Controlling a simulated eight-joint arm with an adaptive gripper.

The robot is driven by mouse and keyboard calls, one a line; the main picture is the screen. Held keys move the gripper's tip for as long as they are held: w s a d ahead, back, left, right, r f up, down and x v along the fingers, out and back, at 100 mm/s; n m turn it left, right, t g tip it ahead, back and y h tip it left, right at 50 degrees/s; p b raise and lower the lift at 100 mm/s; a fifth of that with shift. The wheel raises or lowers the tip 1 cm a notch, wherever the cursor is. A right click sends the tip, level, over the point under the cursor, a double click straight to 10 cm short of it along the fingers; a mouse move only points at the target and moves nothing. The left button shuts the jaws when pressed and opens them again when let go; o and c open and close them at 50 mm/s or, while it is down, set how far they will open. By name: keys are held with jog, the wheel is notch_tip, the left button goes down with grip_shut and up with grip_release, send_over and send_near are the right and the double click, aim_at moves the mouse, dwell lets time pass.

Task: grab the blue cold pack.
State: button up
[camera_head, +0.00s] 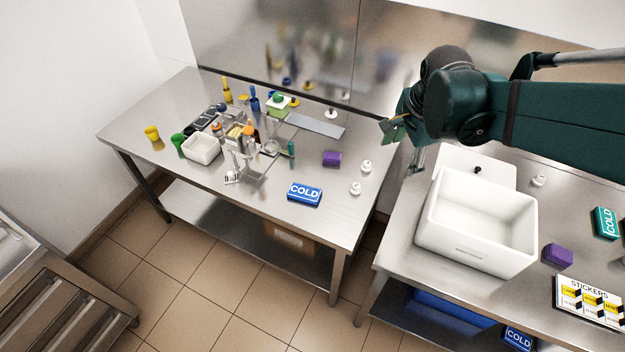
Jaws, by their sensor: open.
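A blue cold pack (305,194) with white "COLD" lettering lies flat near the front edge of the left steel table (225,194). Another blue pack marked "COLD" (518,338) shows at the bottom, on the shelf under the right table, partly cut off by the frame. My gripper (402,150) is open and hangs from the dark green arm over the gap between the two tables, up and to the right of the pack on the left table. It is apart from both packs, and part of it is hidden behind my arm.
A purple block (332,159) and white bottles (356,188) stand near the left table's pack; several small items crowd further left. A white box (478,222), a green cold pack (606,222) and a sticker sheet (590,302) are on the right table.

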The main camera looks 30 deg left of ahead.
jog(key=w+a+f+m+g+b, duration=0.1)
jog(key=a+f+m, duration=0.1)
jog(key=a+f, duration=0.4)
jog(key=w+a+f+m+b, duration=0.15)
jog(key=a+f, duration=0.25)
jog(key=a, duration=0.5)
jog(key=m+g+h, duration=0.1)
jog(key=m+g, duration=0.1)
jog(key=m, duration=0.2)
send_over(304, 191)
jog(key=shift+n, duration=0.25)
notch_tip(304, 191, down, 12)
jog(key=shift+s+f, duration=0.1)
jog(key=shift+f, duration=0.1)
jog(key=shift+f+b, duration=0.3)
jog(key=shift+f, duration=0.9)
jog(key=shift+f, duration=0.1)
jog(key=shift+f+b, duration=0.4)
jog(key=shift+f, duration=2.1)
jog(key=shift+c, duration=0.5)
